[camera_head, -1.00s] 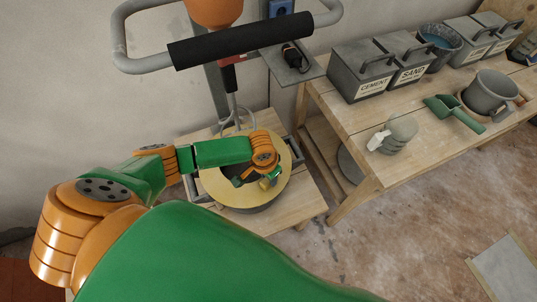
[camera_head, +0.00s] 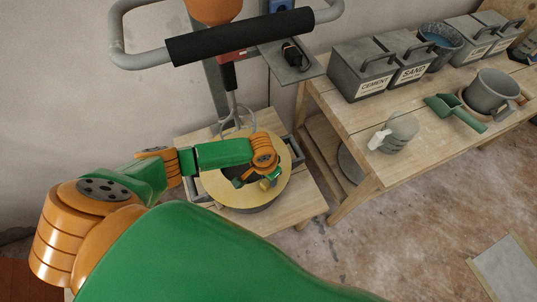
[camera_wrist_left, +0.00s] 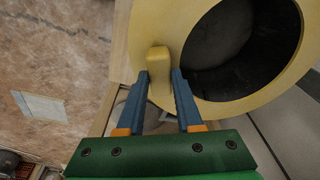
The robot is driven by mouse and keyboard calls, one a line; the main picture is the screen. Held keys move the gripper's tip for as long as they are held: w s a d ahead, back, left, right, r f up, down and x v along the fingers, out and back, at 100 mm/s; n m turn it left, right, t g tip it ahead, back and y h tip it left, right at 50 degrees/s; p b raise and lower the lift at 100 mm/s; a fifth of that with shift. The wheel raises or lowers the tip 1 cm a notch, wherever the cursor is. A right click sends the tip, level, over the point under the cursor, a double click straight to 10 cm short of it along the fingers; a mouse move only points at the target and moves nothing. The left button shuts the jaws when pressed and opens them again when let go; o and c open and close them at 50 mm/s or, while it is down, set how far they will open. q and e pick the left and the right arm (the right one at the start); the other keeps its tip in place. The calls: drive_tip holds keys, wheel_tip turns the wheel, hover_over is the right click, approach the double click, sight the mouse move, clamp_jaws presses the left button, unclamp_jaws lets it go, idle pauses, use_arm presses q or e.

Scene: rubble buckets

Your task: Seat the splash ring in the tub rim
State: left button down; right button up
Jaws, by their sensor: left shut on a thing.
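The splash ring (camera_head: 217,187) is a flat yellow ring with a wide hole, lying over the dark tub (camera_head: 262,207) on a low wooden stand. Its yellow face fills the upper right of the left wrist view (camera_wrist_left: 152,22). My left gripper (camera_head: 268,183) is at the ring's near right side. In the left wrist view its blue fingers (camera_wrist_left: 161,78) are shut on the ring's yellow tab. The tub's dark inside with grey contents shows through the hole. The ring covers the tub's rim, so I cannot tell whether it sits in the rim or just above. My right gripper is not in view.
A mixer with a black grip bar (camera_head: 240,37) stands behind the tub, its whisk (camera_head: 236,118) beside the ring's back edge.

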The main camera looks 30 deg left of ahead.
use_arm(q)
drive_tip(key=shift+f, duration=0.1)
idle(0.3)
drive_tip(key=shift+f, duration=0.15)
drive_tip(key=shift+c, duration=2.4)
unclamp_jaws()
drive_tip(key=r, duration=0.2)
drive_tip(key=r+p, duration=0.1)
drive_tip(key=r, duration=0.1)
drive_tip(key=s+r, duration=0.1)
drive_tip(key=r, duration=0.2)
drive_tip(key=shift+a, duration=0.1)
